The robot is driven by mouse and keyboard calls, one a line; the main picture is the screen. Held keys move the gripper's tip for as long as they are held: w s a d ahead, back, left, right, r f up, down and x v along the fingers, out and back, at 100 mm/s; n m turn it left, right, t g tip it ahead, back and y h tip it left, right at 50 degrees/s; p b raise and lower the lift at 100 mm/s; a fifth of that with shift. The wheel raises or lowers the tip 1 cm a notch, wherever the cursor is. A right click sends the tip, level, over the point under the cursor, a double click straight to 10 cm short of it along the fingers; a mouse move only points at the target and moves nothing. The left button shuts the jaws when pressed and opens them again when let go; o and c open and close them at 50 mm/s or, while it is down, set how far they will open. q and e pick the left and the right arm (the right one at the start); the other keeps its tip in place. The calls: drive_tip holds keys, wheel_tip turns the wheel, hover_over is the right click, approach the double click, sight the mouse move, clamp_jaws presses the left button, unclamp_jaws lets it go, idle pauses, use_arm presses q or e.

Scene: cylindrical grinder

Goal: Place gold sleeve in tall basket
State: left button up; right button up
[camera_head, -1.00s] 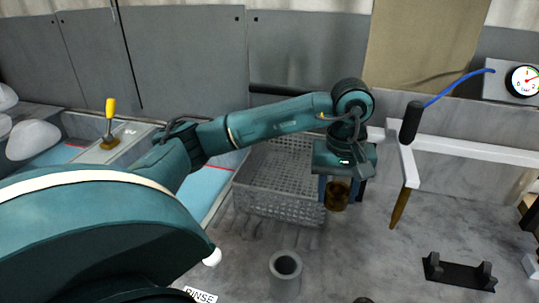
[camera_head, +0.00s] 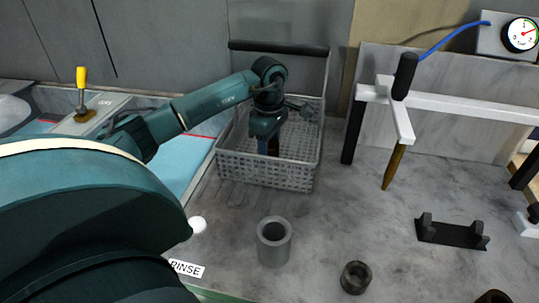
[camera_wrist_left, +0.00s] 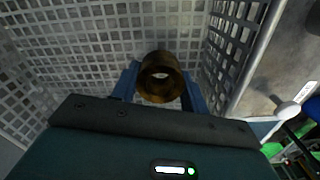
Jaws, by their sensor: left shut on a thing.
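The tall basket (camera_head: 236,168) is a grey mesh basket with a black handle bar, standing on the grey stone counter. My left gripper (camera_head: 268,145) points down inside the basket, its lower end partly hidden by the front mesh wall. In the left wrist view the gold sleeve (camera_wrist_left: 160,84), a brownish-gold ring, sits between the blue fingers of my left gripper (camera_wrist_left: 160,88), which is shut on it. Mesh walls surround the sleeve in that view. I cannot tell whether the sleeve touches the basket floor. My right gripper is not in view.
A grey hollow cylinder (camera_head: 274,241) and a dark ring (camera_head: 355,277) stand in front of the basket. A black cradle (camera_head: 452,234) lies at right. A white-armed stand with a brown pointed probe (camera_head: 394,166) is right of the basket. A yellow-handled lever (camera_head: 82,88) is left.

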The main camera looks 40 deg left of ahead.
use_arm(q)
drive_tip(key=shift+f, duration=1.75)
drive_tip(key=shift+f, duration=0.1)
drive_tip(key=o, duration=1.3)
drive_tip(key=shift+c, duration=0.2)
wheel_tip(320, 180, up, 12)
drive_tip(key=b, duration=0.1)
